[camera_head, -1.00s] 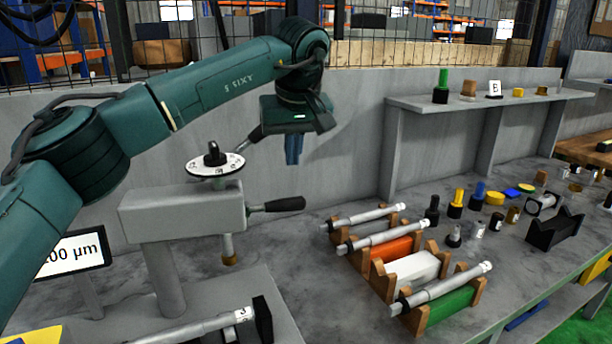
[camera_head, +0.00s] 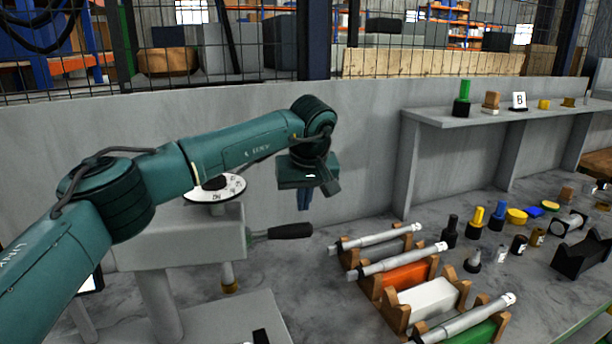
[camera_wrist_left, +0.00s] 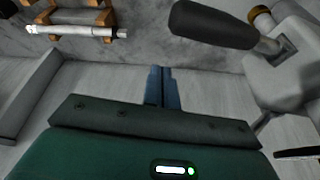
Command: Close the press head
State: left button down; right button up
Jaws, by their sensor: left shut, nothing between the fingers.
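The grey press (camera_head: 190,238) stands at the left in the head view, with a white dial (camera_head: 225,188) on top, partly hidden behind my left arm. Its black-gripped lever (camera_head: 290,231) sticks out to the right. A spindle with a brass tip (camera_head: 229,285) hangs below the head. My left gripper (camera_head: 304,206) points down, shut and empty, and appears just above the lever's outer end. In the left wrist view, the closed blue fingers (camera_wrist_left: 163,84) are apart from the black lever grip (camera_wrist_left: 212,25), which lies ahead to the right. My right gripper is not in view.
Wooden cradles holding silver cylinders (camera_head: 405,258) and coloured blocks stand right of the press. Several small gauges and plugs (camera_head: 477,216) lie farther right. A wall shelf (camera_head: 440,117) and the grey back wall (camera_head: 130,125) bound the bench.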

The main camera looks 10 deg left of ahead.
pick_arm(q)
jog(key=shift+s+d+f, duration=0.2)
jog(key=shift+s+d, duration=0.2)
jog(key=shift+s, duration=0.4)
jog(key=shift+s+d+f, duration=0.2)
jog(key=shift+s+d, duration=0.15)
jog(key=shift+s, duration=0.45)
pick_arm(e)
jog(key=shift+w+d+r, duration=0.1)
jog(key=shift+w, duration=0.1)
pick_arm(q)
jog(key=shift+s, duration=0.1)
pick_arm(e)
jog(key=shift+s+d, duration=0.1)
